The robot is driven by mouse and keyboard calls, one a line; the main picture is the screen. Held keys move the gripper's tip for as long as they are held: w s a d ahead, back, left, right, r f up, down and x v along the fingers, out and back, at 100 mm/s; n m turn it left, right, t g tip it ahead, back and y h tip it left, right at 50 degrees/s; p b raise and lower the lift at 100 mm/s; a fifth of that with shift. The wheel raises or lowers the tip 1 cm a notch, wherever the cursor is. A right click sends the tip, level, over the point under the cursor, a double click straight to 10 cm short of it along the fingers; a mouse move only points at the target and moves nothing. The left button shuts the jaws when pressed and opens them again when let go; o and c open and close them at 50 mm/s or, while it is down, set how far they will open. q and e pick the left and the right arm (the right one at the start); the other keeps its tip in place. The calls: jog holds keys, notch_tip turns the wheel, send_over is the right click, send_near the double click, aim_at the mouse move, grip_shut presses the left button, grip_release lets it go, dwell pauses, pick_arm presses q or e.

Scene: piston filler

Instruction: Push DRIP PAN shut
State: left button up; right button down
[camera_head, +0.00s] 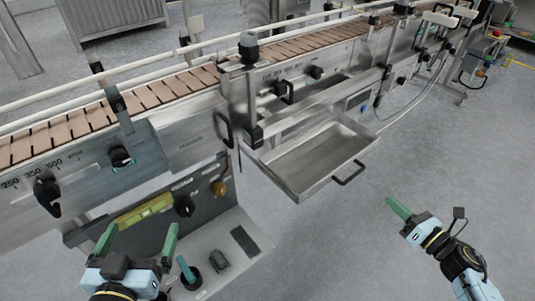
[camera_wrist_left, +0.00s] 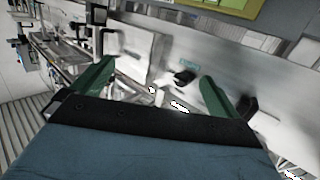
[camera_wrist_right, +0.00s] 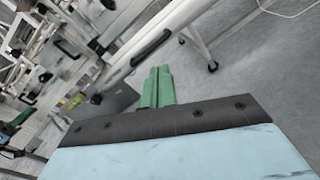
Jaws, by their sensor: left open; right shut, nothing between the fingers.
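The drip pan (camera_head: 318,160) is a shallow steel drawer that stands pulled out from the machine's side, with a black bar handle (camera_head: 349,174) on its front. My right gripper (camera_head: 398,208) is shut and empty, to the right of the handle and apart from it. Its two green fingers lie together in the right wrist view (camera_wrist_right: 157,86). My left gripper (camera_head: 138,240) is open and empty, low at the left by the control panel. Its spread green fingers also show in the left wrist view (camera_wrist_left: 153,88).
The conveyor (camera_head: 180,84) runs along the machine behind the pan. A control panel with knobs (camera_head: 185,206) and a lower ledge with a black switch (camera_head: 245,240) stand left of the pan. The grey floor (camera_head: 330,250) in front of the pan is clear.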

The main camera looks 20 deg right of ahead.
notch_tip(320, 180, up, 2)
jog(key=n+y+b, duration=0.2)
jog(key=n+y, duration=0.1)
jog(key=n, duration=0.3)
jog(key=b, duration=0.2)
send_near(346, 163)
pick_arm(q)
jog(key=s+r+t+h, duration=0.1)
jog(key=s+r+t, duration=0.1)
jog(key=r+t, duration=0.2)
jog(key=s+r+t+h, duration=0.1)
jog(key=r+t, duration=0.3)
jog(key=r, duration=0.5)
jog(key=shift+s+r+h+b, duration=0.3)
jog(key=shift+s+r+b, duration=0.1)
jog(key=shift+s, duration=0.4)
pick_arm(e)
jog(key=shift+x, duration=3.45)
jog(key=shift+a+r, duration=0.1)
jog(key=shift+r, duration=0.05)
